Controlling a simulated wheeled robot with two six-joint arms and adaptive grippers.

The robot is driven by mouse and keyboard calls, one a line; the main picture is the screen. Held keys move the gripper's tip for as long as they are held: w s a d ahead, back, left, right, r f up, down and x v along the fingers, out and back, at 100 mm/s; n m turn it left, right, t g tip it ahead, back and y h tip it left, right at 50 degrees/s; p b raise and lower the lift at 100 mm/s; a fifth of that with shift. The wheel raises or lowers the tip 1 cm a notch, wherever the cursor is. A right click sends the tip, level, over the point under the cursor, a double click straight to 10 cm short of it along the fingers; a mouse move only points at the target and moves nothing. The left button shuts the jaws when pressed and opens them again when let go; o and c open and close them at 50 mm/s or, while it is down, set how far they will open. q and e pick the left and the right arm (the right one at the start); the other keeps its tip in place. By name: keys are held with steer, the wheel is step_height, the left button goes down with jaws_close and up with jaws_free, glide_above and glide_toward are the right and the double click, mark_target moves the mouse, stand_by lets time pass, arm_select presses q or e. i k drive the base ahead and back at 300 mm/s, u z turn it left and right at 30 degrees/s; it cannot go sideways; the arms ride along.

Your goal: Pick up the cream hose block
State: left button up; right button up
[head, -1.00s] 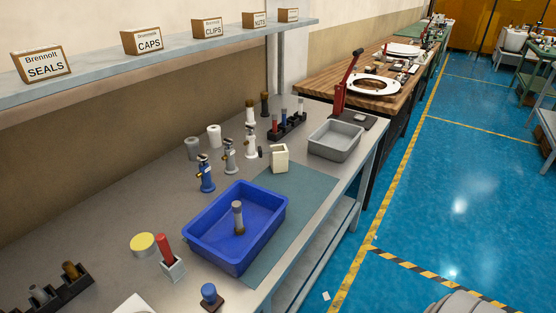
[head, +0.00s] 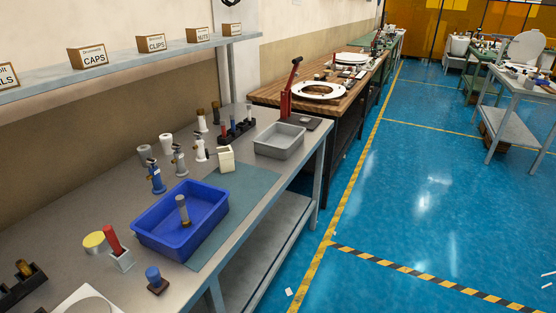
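The cream hose block (head: 226,159) stands upright on the grey workbench (head: 75,205), at the back left corner of the teal mat (head: 250,187). It is a small cream block with a dark opening in its top. It stands between the blue tray and the grey tray. Neither of my grippers shows in the head view, and nothing touches the block.
A blue tray (head: 152,237) holding a grey-brown cylinder is in front of the block. A grey tray (head: 280,150) is to its right. Several valve-like fittings (head: 179,160) stand to its left. Blue floor (head: 400,200) is clear beside the bench.

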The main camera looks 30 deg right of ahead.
mark_target(225, 158)
steer(key=z, duration=1.75)
steer(key=i, duration=3)
steer(key=u, duration=2.1)
